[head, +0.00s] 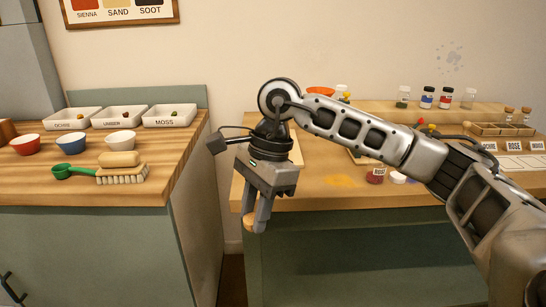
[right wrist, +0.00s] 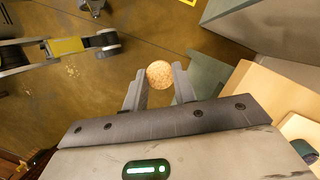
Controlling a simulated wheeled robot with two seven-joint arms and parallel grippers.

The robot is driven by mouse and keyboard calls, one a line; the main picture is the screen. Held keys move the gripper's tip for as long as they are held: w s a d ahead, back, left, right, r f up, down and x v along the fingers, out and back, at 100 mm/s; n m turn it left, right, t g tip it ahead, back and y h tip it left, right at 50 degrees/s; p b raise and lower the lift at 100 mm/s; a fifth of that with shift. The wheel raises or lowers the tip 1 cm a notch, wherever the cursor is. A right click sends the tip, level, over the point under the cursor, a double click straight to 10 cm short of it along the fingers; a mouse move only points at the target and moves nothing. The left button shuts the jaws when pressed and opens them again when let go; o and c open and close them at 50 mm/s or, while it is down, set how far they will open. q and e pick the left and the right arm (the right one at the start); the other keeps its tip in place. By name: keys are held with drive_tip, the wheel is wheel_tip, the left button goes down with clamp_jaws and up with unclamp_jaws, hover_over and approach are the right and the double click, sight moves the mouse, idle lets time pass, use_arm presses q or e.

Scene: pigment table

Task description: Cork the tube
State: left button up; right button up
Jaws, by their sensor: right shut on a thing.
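My right gripper (head: 257,212) hangs pointing down in the gap between the two counters, in front of the right table's left end. It is shut on a tan cork (head: 249,224). The right wrist view shows the cork (right wrist: 159,74) as a round, speckled disc between the two fingertips (right wrist: 157,88), with floor beyond it. At the far right of the head view, a wooden rack (head: 490,129) holds slim glass tubes with brown tops (head: 509,113). I cannot make out an open tube; my right arm hides part of the table. My left gripper is not seen.
The left counter (head: 60,190) carries labelled white trays (head: 73,119), small bowls (head: 71,144), a brush (head: 122,175) and a green scoop (head: 65,172). Jars (head: 427,98) stand on the right table's back shelf. A red-filled jar (head: 375,176) stands near its front. The table's front left is clear.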

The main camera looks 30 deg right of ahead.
drive_tip(key=s+a+f+n+g+h, duration=0.1)
drive_tip(key=f+n, duration=0.3)
drive_tip(key=n, duration=0.5)
drive_tip(key=s+a+f+n+g+h, duration=0.2)
drive_tip(key=f+n, duration=0.2)
drive_tip(key=n, duration=0.4)
drive_tip(key=shift+s+f+n, duration=0.2)
drive_tip(key=shift+s+n, duration=0.05)
drive_tip(key=shift+n, duration=0.15)
drive_tip(key=shift+a, duration=0.15)
